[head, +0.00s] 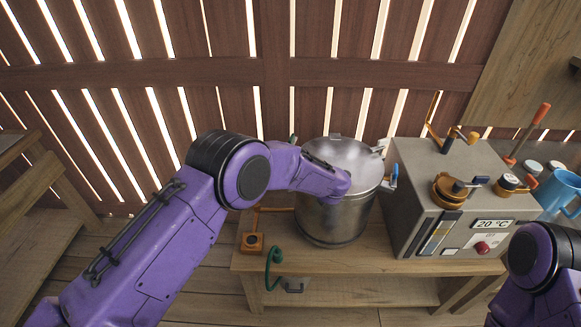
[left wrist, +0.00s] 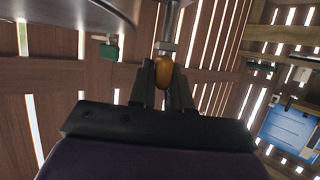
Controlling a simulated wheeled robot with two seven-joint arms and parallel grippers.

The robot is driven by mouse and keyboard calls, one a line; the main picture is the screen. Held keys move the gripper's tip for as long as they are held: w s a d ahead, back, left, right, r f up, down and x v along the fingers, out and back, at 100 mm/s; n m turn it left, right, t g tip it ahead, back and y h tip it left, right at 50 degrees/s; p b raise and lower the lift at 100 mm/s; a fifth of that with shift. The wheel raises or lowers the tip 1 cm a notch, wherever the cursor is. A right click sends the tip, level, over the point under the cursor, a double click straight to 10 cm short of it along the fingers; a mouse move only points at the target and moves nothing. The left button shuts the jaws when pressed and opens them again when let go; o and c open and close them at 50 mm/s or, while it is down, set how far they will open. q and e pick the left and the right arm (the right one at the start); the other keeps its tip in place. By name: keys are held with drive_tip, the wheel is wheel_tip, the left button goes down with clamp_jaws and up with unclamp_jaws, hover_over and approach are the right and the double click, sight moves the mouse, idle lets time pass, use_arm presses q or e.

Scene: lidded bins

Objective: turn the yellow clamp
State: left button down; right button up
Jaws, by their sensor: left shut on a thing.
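A metal pot (head: 333,222) with a domed lid (head: 345,155) stands on the wooden bench. Clamps sit around its rim: a blue one (head: 393,174) on the right and a green one (head: 292,140) at the back left. In the left wrist view the yellow clamp (left wrist: 164,73) shows as a rounded yellow-orange grip on a metal shank. My left gripper (left wrist: 166,84) has its dark fingers shut on this grip. In the head view my left arm crosses in front of the pot, and its fingertips and the yellow clamp are hidden.
A grey machine (head: 430,195) with a display and knobs stands right of the pot. An orange crank (head: 252,241) and a green curled hose (head: 271,268) are at the bench's left front. A blue mug (head: 556,193) is far right. My right arm shows at lower right.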

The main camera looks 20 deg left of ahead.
use_arm(q)
drive_tip(key=shift+r, duration=0.1)
drive_tip(key=c, duration=1.2)
unclamp_jaws()
drive_tip(key=shift+w, duration=0.1)
drive_tip(key=shift+o, duration=0.2)
drive_tip(key=b+v, duration=0.2)
drive_tip(key=v, duration=0.8)
drive_tip(key=shift+d, duration=0.1)
